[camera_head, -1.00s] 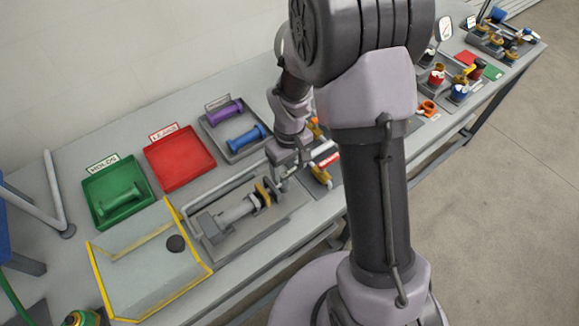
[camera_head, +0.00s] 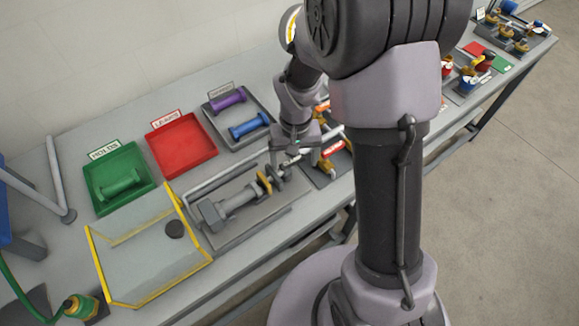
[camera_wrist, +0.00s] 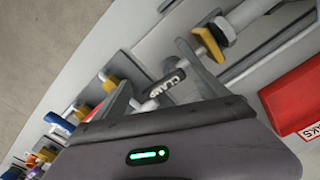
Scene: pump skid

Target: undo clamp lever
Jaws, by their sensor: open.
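The clamp lever (camera_wrist: 168,86) is a dark bar with a white "CLAMP" label and a pale rod end, seen in the wrist view. My gripper (camera_wrist: 153,64) is open, with one finger on each side of the lever. I cannot tell whether either finger touches it. The clamp fixture holds a grey cylinder with a large end (camera_head: 236,201) lying in a grey tray, and a yellow disc (camera_head: 264,182) at its right end. In the head view my gripper (camera_head: 288,153) is just right of this disc, and the lever is mostly hidden there.
A clear yellow-edged cover (camera_head: 147,262) lies left of the fixture. Behind stand a green tray (camera_head: 141,163), a red tray (camera_head: 181,144) and a grey tray (camera_head: 233,143) with purple and blue parts. A valve with a red tag (camera_head: 332,150) is close on the right.

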